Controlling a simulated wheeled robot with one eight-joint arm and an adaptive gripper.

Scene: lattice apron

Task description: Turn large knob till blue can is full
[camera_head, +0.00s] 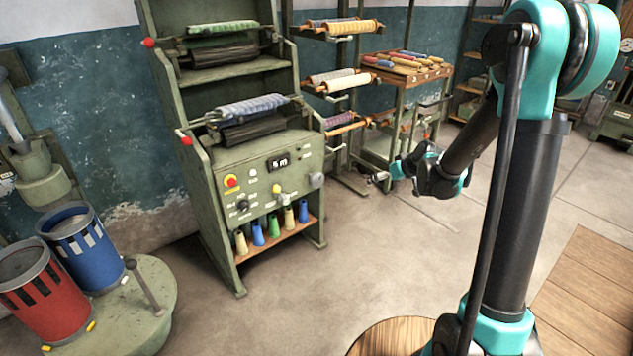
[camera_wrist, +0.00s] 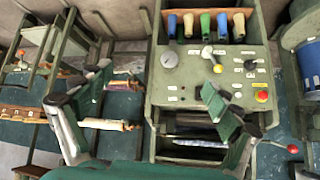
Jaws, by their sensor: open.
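The machine's control panel (camera_head: 262,185) carries a large grey round knob (camera_head: 316,180) at its right edge. The knob also shows upside down in the wrist view (camera_wrist: 169,59). The blue can (camera_head: 95,262) stands upright at the left on a round green base; its side has dark slots with some white showing. Its fill level I cannot tell. Part of it shows at the wrist view's right edge (camera_wrist: 308,62). My gripper (camera_head: 382,178) is open and empty, to the right of the panel and apart from the knob. Its two fingers spread wide in the wrist view (camera_wrist: 150,100).
A red can (camera_head: 45,300) stands beside the blue one. The panel also has a red button (camera_head: 231,181), a yellow-knobbed lever (camera_head: 277,189) and a small dark knob (camera_head: 243,206). Several cones stand on a shelf below. Yarn racks (camera_head: 345,85) stand behind. The floor before the machine is clear.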

